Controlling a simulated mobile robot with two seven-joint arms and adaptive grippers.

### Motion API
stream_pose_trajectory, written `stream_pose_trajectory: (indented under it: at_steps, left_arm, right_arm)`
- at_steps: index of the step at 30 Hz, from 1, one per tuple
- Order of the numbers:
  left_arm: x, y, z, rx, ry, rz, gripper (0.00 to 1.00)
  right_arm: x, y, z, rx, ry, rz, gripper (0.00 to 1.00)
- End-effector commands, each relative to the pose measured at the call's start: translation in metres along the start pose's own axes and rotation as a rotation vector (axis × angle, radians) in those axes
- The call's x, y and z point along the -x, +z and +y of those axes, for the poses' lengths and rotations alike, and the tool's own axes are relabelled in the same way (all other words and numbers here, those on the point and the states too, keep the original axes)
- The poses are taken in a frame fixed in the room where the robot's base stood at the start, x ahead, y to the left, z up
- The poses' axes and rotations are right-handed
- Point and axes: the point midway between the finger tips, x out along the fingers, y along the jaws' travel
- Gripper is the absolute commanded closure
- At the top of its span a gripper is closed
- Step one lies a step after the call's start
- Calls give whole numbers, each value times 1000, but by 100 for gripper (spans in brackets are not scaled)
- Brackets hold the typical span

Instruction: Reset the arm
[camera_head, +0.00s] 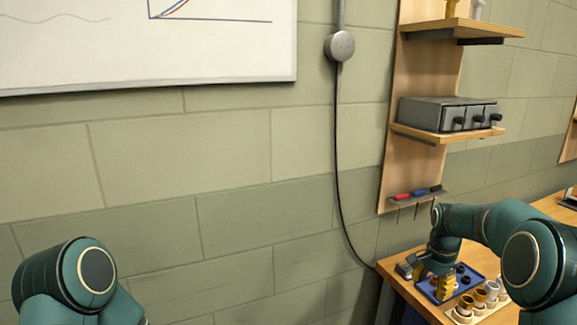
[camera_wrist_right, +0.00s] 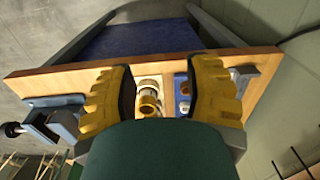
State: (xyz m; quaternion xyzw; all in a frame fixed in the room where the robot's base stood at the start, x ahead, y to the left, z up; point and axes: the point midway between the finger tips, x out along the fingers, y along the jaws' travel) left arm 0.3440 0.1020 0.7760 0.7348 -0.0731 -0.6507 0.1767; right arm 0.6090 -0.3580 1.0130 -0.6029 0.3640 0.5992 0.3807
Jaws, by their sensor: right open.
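My right arm, teal, reaches in from the right in the head view. Its yellow-fingered right gripper (camera_head: 440,284) is over the wooden bench by the blue tray. In the right wrist view the right gripper (camera_wrist_right: 160,92) is open, with its two yellow ribbed fingers wide apart and nothing held between them. Beyond the gap, brass and white ring-like parts (camera_wrist_right: 148,103) show on the bench. Only a teal part of my left arm shows at the lower left of the head view; its gripper is out of view.
The bench (camera_head: 400,283) carries a blue tray (camera_head: 466,270) with small dark parts and a pale holder (camera_head: 462,317) with brass and white cylinders. A wooden shelf unit (camera_head: 411,165) holds a grey box (camera_head: 440,113). A cable (camera_head: 338,170) runs down the wall.

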Motion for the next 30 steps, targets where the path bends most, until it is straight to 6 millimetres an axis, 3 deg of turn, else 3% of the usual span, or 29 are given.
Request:
stream_pose_trajectory:
  at_steps: [1, 8, 12, 16, 21, 24, 30]
  left_arm:
    - [0, 0, 0, -1, 0, 1, 50]
    - [0, 0, 0, -1, 1, 1, 50]
    - [0, 0, 0, -1, 0, 0, 50]
    - [0, 0, 0, -1, 0, 1, 50]
    - [0, 0, 0, -1, 0, 1, 50]
    - [0, 0, 0, -1, 0, 0, 50]
    - [0, 0, 0, -1, 0, 0, 50]
  right_arm:
    - [-21, 12, -2, 43, -5, -16, 50]
    - [-106, 73, -4, 263, -74, -60, 50]
    - [-164, 137, 8, 437, -137, -91, 50]
    - [-208, 205, 33, 602, -205, -110, 50]
    - [-236, 286, 79, 786, -283, -114, 50]
    - [-239, 319, 102, 865, -315, -107, 50]
    - [-238, 348, 126, 944, -347, -92, 50]
